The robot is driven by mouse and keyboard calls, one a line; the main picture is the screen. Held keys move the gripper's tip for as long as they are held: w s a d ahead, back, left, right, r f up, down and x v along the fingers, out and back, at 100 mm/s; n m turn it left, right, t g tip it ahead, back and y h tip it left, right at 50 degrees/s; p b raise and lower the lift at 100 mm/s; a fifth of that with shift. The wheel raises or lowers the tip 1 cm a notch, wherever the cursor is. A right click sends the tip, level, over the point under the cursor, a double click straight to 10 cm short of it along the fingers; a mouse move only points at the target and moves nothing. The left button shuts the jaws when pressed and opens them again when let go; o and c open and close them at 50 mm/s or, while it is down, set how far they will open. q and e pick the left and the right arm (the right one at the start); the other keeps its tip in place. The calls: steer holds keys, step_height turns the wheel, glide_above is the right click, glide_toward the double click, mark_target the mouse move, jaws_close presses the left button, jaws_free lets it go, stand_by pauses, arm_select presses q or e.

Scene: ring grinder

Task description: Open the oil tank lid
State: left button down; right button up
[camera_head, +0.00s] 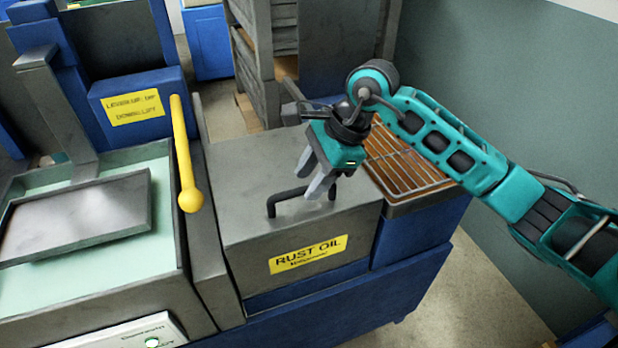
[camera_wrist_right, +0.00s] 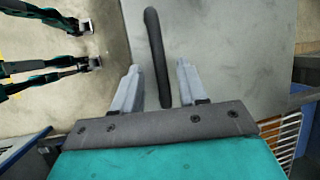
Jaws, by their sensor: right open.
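The oil tank is a grey metal box with a yellow RUST OIL label (camera_head: 308,254) on its front. Its flat grey lid (camera_head: 248,180) is closed and carries a dark bar handle (camera_head: 288,200). My right gripper (camera_head: 309,182) is open and points down at the handle from above. In the right wrist view, the handle (camera_wrist_right: 154,45) runs between the two spread fingers of the gripper (camera_wrist_right: 158,72). I cannot tell whether the fingers touch it. My left gripper does not show in the head view.
A yellow lever (camera_head: 184,155) stands left of the tank, beside a machine with a pale green basin (camera_head: 95,275). A wire rack basket (camera_head: 400,165) sits right of the tank. Grey shelving (camera_head: 262,60) stands behind. A wall is at the right.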

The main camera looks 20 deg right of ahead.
steer(key=shift+w+a+f, duration=0.1)
steer(key=shift+a+f, duration=0.2)
steer(key=shift+f, duration=0.3)
jaws_close()
stand_by(0.3)
